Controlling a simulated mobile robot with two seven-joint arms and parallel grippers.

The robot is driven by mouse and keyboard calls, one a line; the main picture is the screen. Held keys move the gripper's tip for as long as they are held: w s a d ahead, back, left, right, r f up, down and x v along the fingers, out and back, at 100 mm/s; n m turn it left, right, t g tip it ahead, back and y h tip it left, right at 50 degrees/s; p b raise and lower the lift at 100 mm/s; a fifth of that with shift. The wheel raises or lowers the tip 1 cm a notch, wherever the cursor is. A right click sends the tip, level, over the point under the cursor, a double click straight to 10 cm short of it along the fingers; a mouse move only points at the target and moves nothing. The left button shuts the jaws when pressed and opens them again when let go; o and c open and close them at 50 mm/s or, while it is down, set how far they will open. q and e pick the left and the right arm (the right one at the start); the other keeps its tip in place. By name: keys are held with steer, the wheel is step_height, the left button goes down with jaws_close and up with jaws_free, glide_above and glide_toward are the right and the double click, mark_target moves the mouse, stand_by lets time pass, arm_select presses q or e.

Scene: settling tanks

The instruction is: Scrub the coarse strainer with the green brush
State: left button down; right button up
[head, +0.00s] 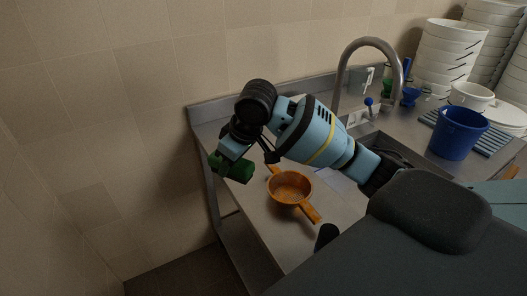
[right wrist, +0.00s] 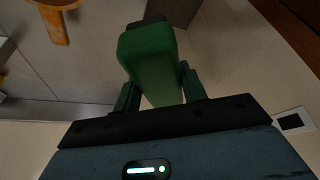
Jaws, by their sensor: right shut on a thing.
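The orange strainer (head: 291,189) rests on the steel counter, its handle pointing toward the lower right. In the right wrist view its handle (right wrist: 56,27) and part of its rim show at the top left edge. My right gripper (head: 226,157) is shut on the green brush (head: 233,169) and holds it in the air, left of the strainer and apart from it. In the right wrist view the brush (right wrist: 150,60) sits between the two fingers of the gripper (right wrist: 160,88). My left gripper is not in view.
The steel counter (head: 265,215) has bare room around the strainer. A curved tap (head: 372,42) stands over a sink partly hidden by my right arm. A blue bucket (head: 455,134) and stacked white tubs (head: 447,55) stand at the right. A tiled wall (head: 120,130) bounds the left.

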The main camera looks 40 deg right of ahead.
steer(key=s+a+m+h, duration=0.1)
steer(key=s+a+m, duration=0.1)
steer(key=a, duration=0.7)
steer(key=s+a+m+h, duration=0.1)
steer(key=s+a+m, duration=0.2)
steer(key=a, duration=0.6)
steer(key=shift+s+a, duration=0.35)
steer(key=shift+s, duration=0.8)
steer(key=shift+s+d+f, duration=0.1)
steer(key=shift+d, duration=0.05)
